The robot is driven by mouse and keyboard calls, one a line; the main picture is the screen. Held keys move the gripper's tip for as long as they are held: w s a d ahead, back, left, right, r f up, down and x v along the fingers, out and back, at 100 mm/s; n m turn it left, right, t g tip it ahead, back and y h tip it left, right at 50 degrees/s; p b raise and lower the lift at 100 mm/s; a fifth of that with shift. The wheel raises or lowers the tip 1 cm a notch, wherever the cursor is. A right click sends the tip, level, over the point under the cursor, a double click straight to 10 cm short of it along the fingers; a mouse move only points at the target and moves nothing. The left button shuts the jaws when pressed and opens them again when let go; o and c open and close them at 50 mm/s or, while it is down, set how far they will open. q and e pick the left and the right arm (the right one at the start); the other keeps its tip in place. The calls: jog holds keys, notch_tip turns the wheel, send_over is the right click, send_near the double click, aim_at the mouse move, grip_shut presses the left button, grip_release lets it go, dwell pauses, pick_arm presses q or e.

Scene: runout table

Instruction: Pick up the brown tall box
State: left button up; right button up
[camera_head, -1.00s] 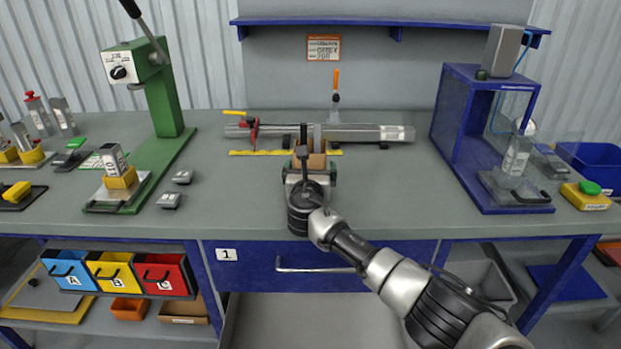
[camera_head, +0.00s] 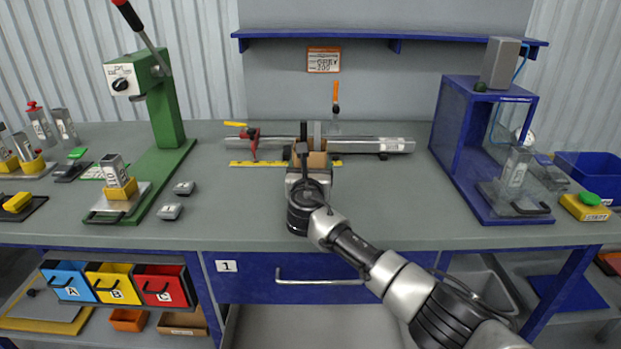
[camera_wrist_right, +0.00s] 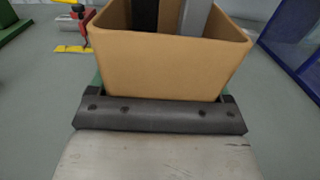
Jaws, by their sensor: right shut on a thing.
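The brown tall box (camera_head: 316,160) is an open-topped tan carton near the middle of the workbench, in front of the long metal bar. In the right wrist view the box (camera_wrist_right: 170,62) fills the top middle, with a dark piece and a grey piece showing at its opening. My right gripper (camera_head: 308,174) is shut on the box from the near side. Its dark jaw base lies right against the box's near wall in the wrist view. The box's underside is hidden, so I cannot tell its clearance from the bench. My left gripper is not in view.
A long metal bar (camera_head: 370,145) and a yellow ruler (camera_head: 255,163) lie behind the box. A green lever press (camera_head: 165,110) stands left and a blue frame (camera_head: 455,125) right. The grey bench (camera_head: 400,210) is clear right of my arm.

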aim_at(311, 141)
jog(key=shift+s+d+r, duration=0.1)
jog(key=shift+d+r, duration=0.15)
jog(key=shift+r, duration=0.35)
jog(key=s+d+r+p, duration=0.1)
jog(key=s+d+r, duration=0.4)
jog(key=d, duration=0.4)
jog(key=shift+s+d+r+p, duration=0.3)
jog(key=shift+s+r, duration=0.1)
jog(key=shift+r, duration=0.35)
jog(key=shift+a, duration=0.1)
jog(key=shift+w+a+b, duration=0.2)
jog(key=shift+w+a, duration=0.8)
jog(key=shift+a, duration=0.65)
jog(key=shift+w+a+b, duration=0.25)
jog(key=shift+w+a, duration=0.75)
jog(key=shift+a, duration=0.7)
jog(key=shift+w+a+b, duration=0.2)
jog(key=shift+w+a, duration=0.8)
jog(key=shift+a, duration=0.65)
jog(key=shift+f, duration=0.15)
